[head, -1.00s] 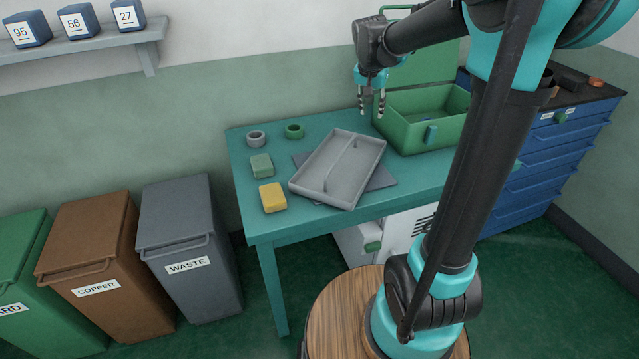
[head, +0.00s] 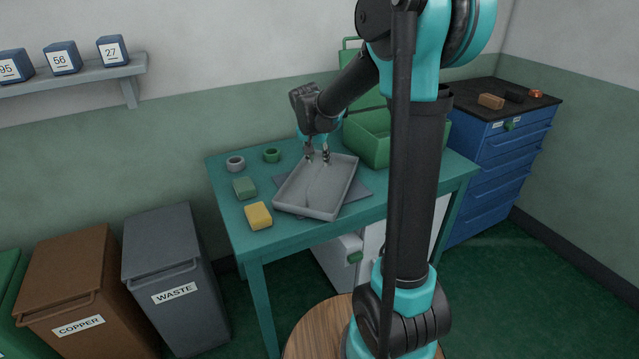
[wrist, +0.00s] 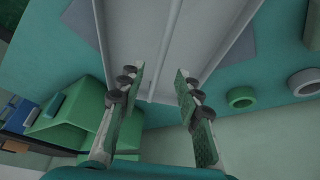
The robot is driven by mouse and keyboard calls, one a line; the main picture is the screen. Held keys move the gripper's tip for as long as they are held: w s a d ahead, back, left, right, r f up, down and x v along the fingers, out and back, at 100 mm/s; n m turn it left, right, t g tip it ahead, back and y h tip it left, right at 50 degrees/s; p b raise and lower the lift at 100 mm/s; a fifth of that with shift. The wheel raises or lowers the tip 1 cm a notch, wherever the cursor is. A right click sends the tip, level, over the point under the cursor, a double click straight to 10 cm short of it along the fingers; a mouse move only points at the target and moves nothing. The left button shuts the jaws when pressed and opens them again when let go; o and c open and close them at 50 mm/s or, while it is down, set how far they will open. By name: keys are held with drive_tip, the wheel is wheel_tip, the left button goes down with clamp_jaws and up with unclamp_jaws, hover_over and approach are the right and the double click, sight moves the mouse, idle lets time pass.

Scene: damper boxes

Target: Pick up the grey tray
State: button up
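The grey tray (head: 292,198) is shallow, with raised rims and a divider down its length. It lies on a thin grey-blue sheet (head: 356,204) on the teal table. My gripper (head: 317,158) points down at the tray's far end. In the wrist view, the two fingers of my gripper (wrist: 157,92) stand apart with nothing held between them. The tray (wrist: 135,42) shows beyond the fingertips, its divider running up between them. I cannot tell whether the fingertips touch the tray.
On the teal table (head: 226,190), a yellow block (head: 258,216), a green block (head: 244,188), a grey ring (head: 235,163) and a green ring (head: 271,155) lie left of the tray. An open green box (head: 368,145) stands behind it on the right, partly hidden by my arm.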

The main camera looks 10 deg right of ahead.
sight(320, 169)
drive_tip(key=shift+x, duration=3.5)
drive_tip(key=shift+s+a, duration=0.1)
clamp_jaws()
